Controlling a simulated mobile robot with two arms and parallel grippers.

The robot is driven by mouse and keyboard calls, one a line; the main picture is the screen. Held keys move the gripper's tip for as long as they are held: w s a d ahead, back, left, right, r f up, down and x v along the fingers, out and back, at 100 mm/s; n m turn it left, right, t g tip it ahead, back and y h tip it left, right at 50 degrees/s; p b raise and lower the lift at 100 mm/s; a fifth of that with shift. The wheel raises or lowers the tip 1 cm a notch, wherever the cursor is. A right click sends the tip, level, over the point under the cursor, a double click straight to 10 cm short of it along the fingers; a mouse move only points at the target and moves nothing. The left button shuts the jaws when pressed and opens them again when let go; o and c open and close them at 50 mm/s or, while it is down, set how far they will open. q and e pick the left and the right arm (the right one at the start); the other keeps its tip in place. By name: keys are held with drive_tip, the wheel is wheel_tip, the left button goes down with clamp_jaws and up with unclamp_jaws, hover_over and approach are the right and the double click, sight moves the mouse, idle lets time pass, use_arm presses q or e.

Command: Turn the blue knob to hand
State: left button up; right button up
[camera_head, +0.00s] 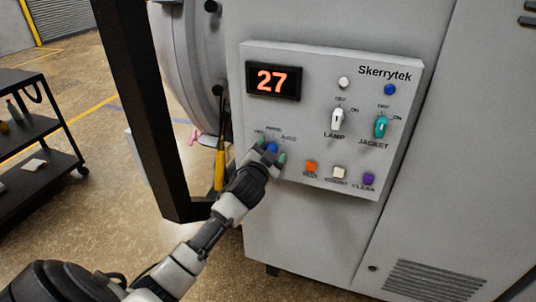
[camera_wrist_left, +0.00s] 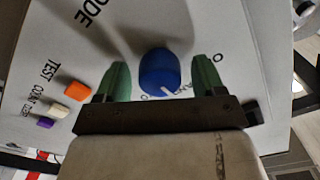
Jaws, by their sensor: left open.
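The blue knob (camera_head: 271,147) is on the front of the grey control panel (camera_head: 400,75), low on its left side. In the left wrist view the knob (camera_wrist_left: 159,68) is round, with a white mark on its rim toward the lower right. My left gripper (camera_head: 272,151) is open, with one green finger on each side of the knob. In the left wrist view the fingers of this gripper (camera_wrist_left: 160,80) stand apart from the knob, with a gap on both sides. Labels around the knob are partly hidden by the gripper. My right gripper is not in view.
The panel also carries a red "27" display (camera_head: 273,81), a white lamp switch (camera_head: 337,119), a teal jacket switch (camera_head: 381,126), and orange (camera_head: 311,167), white (camera_head: 339,172) and purple (camera_head: 368,179) buttons. A black cart (camera_head: 40,135) stands at left.

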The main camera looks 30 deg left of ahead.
use_arm(q)
drive_tip(key=b+v, duration=0.2)
drive_tip(key=v, duration=0.8)
drive_tip(key=shift+s, duration=0.4)
